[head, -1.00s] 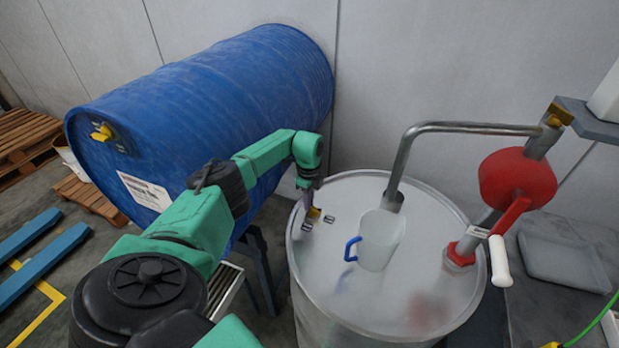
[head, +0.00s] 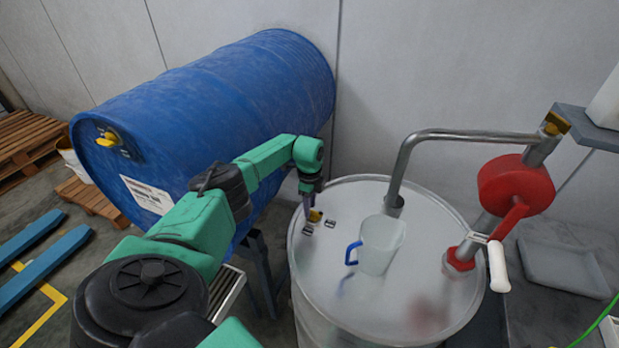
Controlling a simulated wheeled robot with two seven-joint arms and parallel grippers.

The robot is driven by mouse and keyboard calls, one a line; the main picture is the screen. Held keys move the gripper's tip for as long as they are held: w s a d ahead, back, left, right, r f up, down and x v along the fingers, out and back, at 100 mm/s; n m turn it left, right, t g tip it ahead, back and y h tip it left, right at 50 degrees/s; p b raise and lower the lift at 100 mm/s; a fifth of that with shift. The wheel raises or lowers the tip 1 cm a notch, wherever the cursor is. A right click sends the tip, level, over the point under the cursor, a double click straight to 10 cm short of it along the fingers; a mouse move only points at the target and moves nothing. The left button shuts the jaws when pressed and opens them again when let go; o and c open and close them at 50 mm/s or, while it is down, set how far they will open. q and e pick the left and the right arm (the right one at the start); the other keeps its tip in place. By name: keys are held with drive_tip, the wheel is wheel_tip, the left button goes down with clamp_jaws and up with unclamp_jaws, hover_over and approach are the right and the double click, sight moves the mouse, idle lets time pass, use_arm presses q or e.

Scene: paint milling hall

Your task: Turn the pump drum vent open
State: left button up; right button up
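The pump drum (head: 370,310) is an upright steel drum with a bright lid. A small brass-yellow vent (head: 315,216) sits on the lid near its left rim, between two small dark-marked labels. My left gripper (head: 308,208) points down at the vent from above, its fingers at or right beside it. The fingers are small and partly hidden, so I cannot tell whether they are open, shut or touching the vent. A red hand pump (head: 515,185) with a bent steel spout (head: 450,134) stands on the lid. My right gripper is not in view.
A clear jug (head: 380,245) with a blue handle stands on the lid under the spout, right of the vent. A blue drum (head: 220,100) lies on a stand behind my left arm. A grey tray (head: 562,265) is at the right.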

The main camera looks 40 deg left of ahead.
use_arm(q)
wheel_tip(320, 180, up, 14)
drive_tip(key=b, duration=0.2)
drive_tip(key=shift+r+b, duration=0.2)
drive_tip(key=shift+b, duration=0.15)
drive_tip(key=shift+s, duration=0.1)
idle(0.3)
